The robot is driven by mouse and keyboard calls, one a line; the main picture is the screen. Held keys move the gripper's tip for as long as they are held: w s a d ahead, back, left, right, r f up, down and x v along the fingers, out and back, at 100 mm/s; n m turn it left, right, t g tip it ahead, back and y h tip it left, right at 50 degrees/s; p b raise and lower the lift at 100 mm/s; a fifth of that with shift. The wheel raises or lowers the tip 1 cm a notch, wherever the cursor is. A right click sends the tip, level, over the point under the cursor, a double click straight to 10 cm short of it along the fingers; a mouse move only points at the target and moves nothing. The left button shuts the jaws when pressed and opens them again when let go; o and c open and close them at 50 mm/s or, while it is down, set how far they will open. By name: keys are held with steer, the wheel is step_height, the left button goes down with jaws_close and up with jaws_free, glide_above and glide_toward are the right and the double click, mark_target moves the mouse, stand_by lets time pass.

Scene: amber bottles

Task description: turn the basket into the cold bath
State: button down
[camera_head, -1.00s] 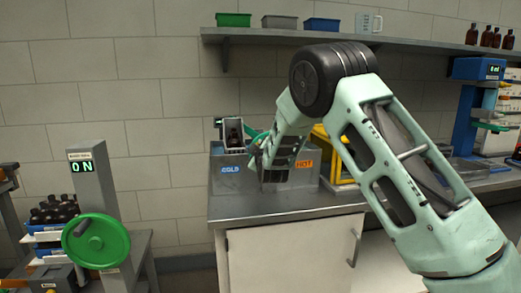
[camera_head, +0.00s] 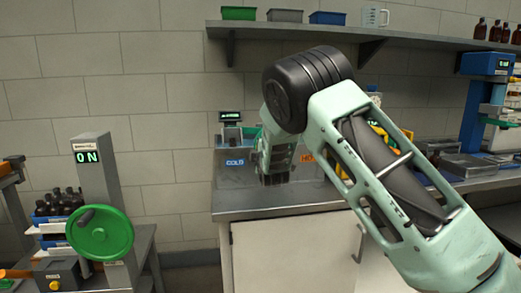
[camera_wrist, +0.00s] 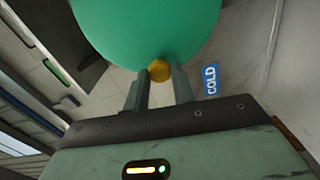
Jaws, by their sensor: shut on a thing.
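The cold bath (camera_head: 222,173), with a blue COLD label, is the left part of the grey bath unit on the counter. The orange HOT label (camera_head: 307,158) is to its right. My gripper (camera_wrist: 159,88) is shut at a small gold round piece (camera_wrist: 159,71) at the edge of a large green rounded part (camera_wrist: 148,25). How these two parts join the basket cannot be seen. In the head view my forearm and wrist cover the middle of the unit, and I cannot make out the basket.
A small green-lit display (camera_head: 231,116) stands behind the cold bath. A shelf (camera_head: 290,30) with bins runs above. A green handwheel (camera_head: 100,233) and amber bottles (camera_head: 60,202) are at the left. Metal trays (camera_head: 462,165) lie at the right. The counter front (camera_head: 275,203) is clear.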

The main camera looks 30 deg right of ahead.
steer(key=shift+f+n, duration=0.7)
steer(key=shift+n, duration=0.1)
steer(key=shift+f+n+b, duration=0.1)
steer(key=shift+n+b, duration=0.2)
steer(key=c, duration=1.2)
jaws_free()
steer(key=shift+s, duration=0.1)
steer(key=b+v, duration=0.2)
steer(key=v, duration=1.5)
steer(key=shift+s, duration=0.15)
steer(key=shift+a, duration=0.1)
